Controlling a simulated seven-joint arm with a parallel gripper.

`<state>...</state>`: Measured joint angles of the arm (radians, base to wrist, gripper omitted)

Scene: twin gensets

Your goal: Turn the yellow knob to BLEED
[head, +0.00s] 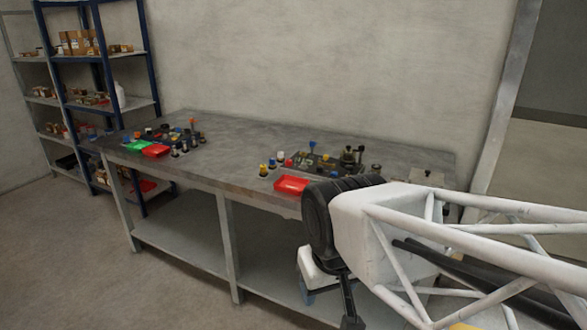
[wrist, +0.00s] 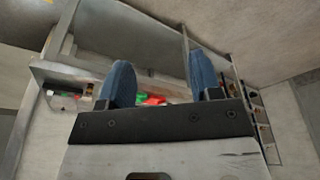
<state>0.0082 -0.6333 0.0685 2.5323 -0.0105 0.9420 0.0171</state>
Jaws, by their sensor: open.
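A small yellow knob (head: 263,169) shows at the left front of the right-hand group of fittings on the workbench (head: 235,135). A second yellowish piece (head: 326,157) shows farther back in that group. Any lettering such as BLEED is too small to read. My gripper (wrist: 161,82) is open and empty, its two blue fingertips wide apart in the wrist view. It is low in front of the bench, well away from the knob. In the head view my arm hides much of the gripper and the bench's right end.
A red tray (head: 291,185) lies by the right group. The left group has a green tray (head: 138,146) and a red tray (head: 156,151). Several small knobs stand in both groups. The bench middle is clear. Blue-framed shelves (head: 100,60) stand at the back left.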

